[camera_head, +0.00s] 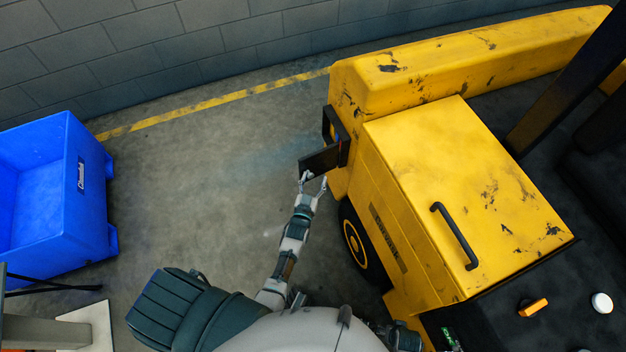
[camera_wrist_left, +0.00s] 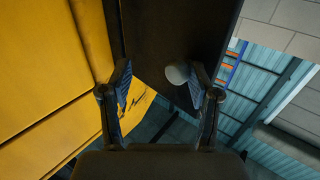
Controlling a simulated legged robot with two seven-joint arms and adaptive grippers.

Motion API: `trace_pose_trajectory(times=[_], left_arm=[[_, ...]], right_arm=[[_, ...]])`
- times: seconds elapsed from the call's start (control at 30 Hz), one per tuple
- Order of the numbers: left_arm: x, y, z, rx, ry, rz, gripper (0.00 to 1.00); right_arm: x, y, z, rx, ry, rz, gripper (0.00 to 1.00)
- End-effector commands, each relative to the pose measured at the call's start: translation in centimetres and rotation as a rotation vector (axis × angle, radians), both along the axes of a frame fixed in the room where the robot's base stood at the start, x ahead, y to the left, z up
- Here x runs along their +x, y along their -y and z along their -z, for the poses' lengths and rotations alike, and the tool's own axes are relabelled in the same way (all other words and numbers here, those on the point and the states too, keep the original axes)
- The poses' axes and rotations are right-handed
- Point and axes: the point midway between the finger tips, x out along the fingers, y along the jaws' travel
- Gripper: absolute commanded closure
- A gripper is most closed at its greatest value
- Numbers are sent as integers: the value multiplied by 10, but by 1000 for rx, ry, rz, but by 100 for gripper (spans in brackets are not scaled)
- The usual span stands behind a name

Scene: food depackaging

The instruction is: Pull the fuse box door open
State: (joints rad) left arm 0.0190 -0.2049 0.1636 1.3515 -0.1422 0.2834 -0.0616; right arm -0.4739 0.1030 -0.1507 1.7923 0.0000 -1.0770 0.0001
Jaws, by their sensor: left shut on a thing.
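The fuse box door (camera_head: 320,161) is a dark panel on the side of the yellow vehicle. It stands swung outward from the dark fuse box frame (camera_head: 330,122), with a gap between them. My left gripper (camera_head: 313,183) is at the near lower edge of the door and shut on it. In the left wrist view the dark door (camera_wrist_left: 180,30) fills the top middle. A round grey knob (camera_wrist_left: 177,73) shows between the fingers of my left gripper (camera_wrist_left: 160,84), close against the right finger. The exact contact is partly hidden.
The yellow vehicle (camera_head: 450,165) stands at the right, with a black handle (camera_head: 455,237) on its cover and a wheel (camera_head: 355,240) below the door. A blue bin (camera_head: 85,185) stands at the left. The concrete floor (camera_head: 205,190) between is clear.

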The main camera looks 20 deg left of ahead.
Motion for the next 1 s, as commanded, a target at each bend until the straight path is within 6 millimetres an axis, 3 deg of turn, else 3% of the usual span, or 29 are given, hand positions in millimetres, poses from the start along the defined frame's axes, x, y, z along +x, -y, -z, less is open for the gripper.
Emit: trace_pose_trajectory(times=[0.23, 0.7, 1.0], left_arm=[[-7, 2, -3, -2, 7, 4, 50], [-102, 14, 1, -2, -1, 1, 50], [-119, 16, 1, -2, -1, 0, 50]], right_arm=[[0, 3, 0, -4, 1, 0, 27], [-2, 2, 0, -3, -3, -1, 27], [-2, 2, 0, -3, -3, -1, 27]])
